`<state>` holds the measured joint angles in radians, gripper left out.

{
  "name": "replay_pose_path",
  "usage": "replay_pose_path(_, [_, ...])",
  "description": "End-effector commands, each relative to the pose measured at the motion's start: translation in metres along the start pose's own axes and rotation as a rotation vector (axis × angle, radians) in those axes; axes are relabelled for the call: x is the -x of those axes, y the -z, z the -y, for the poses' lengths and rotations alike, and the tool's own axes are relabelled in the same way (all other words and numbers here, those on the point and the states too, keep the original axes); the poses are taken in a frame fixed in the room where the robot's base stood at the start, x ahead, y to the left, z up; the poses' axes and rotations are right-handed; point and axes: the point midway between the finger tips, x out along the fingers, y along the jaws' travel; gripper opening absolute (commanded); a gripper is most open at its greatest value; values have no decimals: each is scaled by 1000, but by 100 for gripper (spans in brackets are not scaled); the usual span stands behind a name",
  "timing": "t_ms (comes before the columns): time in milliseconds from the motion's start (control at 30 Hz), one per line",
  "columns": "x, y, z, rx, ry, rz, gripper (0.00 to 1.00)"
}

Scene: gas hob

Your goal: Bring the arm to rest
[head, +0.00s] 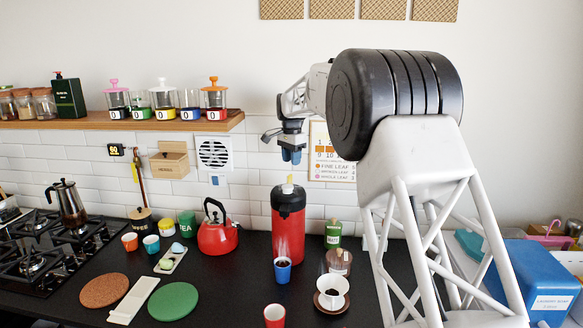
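My gripper (291,156) points down from the end of my arm, in front of the white tiled wall. It is above the red air pot (289,228) with the black top and yellow knob, with a visible gap between them in the picture. The blue-grey fingertips are small and close together here, and I cannot tell whether they are apart or shut. Nothing clearly hangs from them. My arm is raised and bent over the right half of the counter, hiding part of the wall and counter behind it.
Below stand a blue cup (282,269), a red cup (274,316), a white cup on a brown saucer (331,303) and a red kettle (217,236). A shelf (150,124) with jars is left, a gas hob (45,255) far left, a blue bin (545,280) right.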

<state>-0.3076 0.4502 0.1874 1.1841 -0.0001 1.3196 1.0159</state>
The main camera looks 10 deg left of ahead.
Motion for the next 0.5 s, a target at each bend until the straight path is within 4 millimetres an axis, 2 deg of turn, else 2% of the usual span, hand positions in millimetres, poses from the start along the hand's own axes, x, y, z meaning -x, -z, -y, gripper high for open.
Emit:
replay_pose_path(200, [12, 0, 0, 0, 0, 0, 36])
replay_pose_path(500, [13, 0, 0, 0, 0, 0, 36])
